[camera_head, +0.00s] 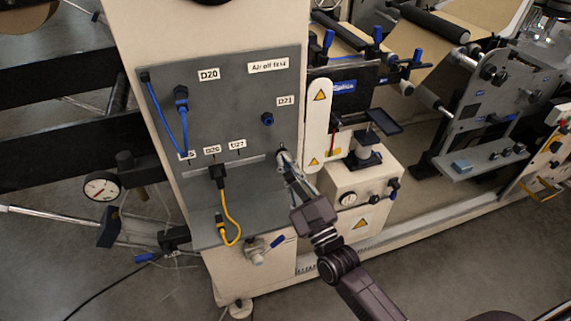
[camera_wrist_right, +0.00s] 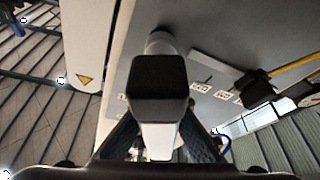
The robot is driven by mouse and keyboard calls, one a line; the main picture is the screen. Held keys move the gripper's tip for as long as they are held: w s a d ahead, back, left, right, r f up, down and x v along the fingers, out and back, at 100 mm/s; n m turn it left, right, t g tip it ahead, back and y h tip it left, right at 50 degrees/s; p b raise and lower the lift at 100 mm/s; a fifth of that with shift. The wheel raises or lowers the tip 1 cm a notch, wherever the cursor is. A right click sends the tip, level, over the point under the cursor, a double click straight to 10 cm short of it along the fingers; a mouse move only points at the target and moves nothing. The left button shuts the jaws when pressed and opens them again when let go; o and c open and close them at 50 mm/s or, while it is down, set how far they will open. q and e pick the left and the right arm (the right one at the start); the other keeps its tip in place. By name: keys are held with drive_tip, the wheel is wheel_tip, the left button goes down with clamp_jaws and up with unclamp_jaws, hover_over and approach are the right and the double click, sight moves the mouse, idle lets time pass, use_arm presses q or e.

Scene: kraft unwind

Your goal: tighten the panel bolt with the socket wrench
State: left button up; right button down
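The socket wrench (camera_wrist_right: 157,85) fills the middle of the right wrist view, with a dark block-shaped head and a pale part below it. A grey round socket (camera_wrist_right: 159,42) shows beyond the head, at the panel face. My right gripper (camera_head: 292,175) is shut on the wrench, a finger on each side of the pale part. In the head view the wrench's tip (camera_head: 281,154) is at the right edge of the grey panel (camera_head: 255,93), below the D21 label. The panel bolt is not visible; I cannot tell whether the socket is seated on it. My left gripper is out of view.
Blue cable (camera_head: 170,125) and yellow cable (camera_head: 229,215) hang on the panel left of the wrench. A blue fitting (camera_head: 267,119) sticks out above it. A white upright guard (camera_head: 318,122) and a cream box (camera_head: 365,187) stand close on the right.

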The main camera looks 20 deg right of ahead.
drive_tip(key=m, duration=0.1)
drive_tip(key=m+h, duration=0.1)
drive_tip(key=shift+d+r+m, duration=0.1)
drive_tip(key=shift+d+m, duration=0.15)
drive_tip(key=shift+m, duration=0.05)
drive_tip(key=shift+r+m+t+h, duration=0.1)
drive_tip(key=shift+m+t+h, duration=0.2)
drive_tip(key=shift+m+h, duration=0.1)
drive_tip(key=m, duration=0.1)
drive_tip(key=m+h, duration=0.1)
drive_tip(key=m, duration=0.1)
drive_tip(key=shift+w+d+h, duration=0.1)
drive_tip(key=shift+d+h, duration=0.15)
drive_tip(key=shift+h, duration=0.05)
drive_tip(key=shift+a, duration=0.1)
drive_tip(key=m+h, duration=0.1)
drive_tip(key=m, duration=0.1)
drive_tip(key=m+h, duration=0.1)
drive_tip(key=shift+d+m, duration=0.35)
drive_tip(key=shift+m, duration=0.05)
drive_tip(key=shift+a, duration=0.1)
drive_tip(key=shift+m, duration=0.3)
